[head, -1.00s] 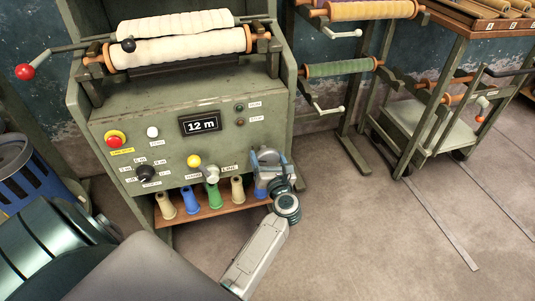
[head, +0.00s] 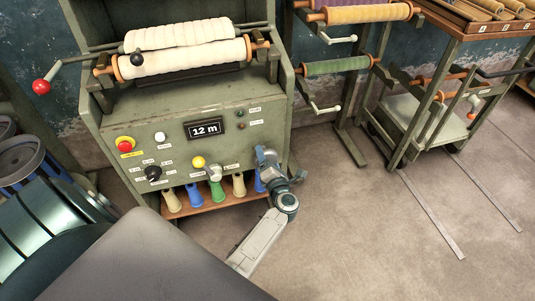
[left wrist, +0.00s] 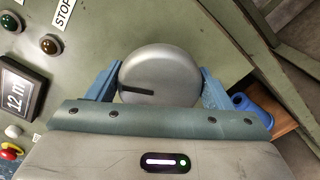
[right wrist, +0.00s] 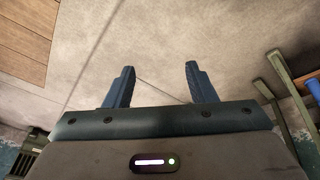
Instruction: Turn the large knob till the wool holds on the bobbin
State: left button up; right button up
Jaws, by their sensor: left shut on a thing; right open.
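The large knob (left wrist: 160,70) is a round silver knob with a dark pointer mark towards the left, in the left wrist view. My left gripper (left wrist: 160,88) is shut on it, one blue finger on each side. In the head view my left gripper (head: 266,168) is at the lower right of the green panel and hides the knob. White wool-like rolls (head: 185,57) lie on rollers with orange ends above the panel. A display (head: 205,128) reads 12 m. My right gripper (right wrist: 160,85) is open and empty, above bare floor.
The panel also has a red button (head: 124,143), a black knob (head: 153,173), a yellow button (head: 198,162) and a smaller pale knob (head: 215,172). Several coloured cones (head: 195,194) stand on a shelf below.

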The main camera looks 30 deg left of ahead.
pick_arm(q)
jog(key=m+p, duration=0.3)
jog(key=shift+r+m+p, duration=0.2)
jog(key=shift+m+p, duration=0.1)
jog(key=m+p, duration=0.1)
jog(key=m, duration=0.1)
jog(key=m+p, duration=0.2)
jog(key=shift+f+m, duration=0.3)
jog(key=shift+f, duration=0.05)
pick_arm(e)
jog(key=s+d+f+g, duration=0.1)
jog(key=f, duration=1)
jog(key=s+d+f, duration=0.1)
jog(key=s+f, duration=0.1)
jog(key=f, duration=1)
jog(key=shift+f+g, duration=0.2)
jog(key=shift+g, duration=0.2)
pick_arm(q)
jog(key=o, duration=1)
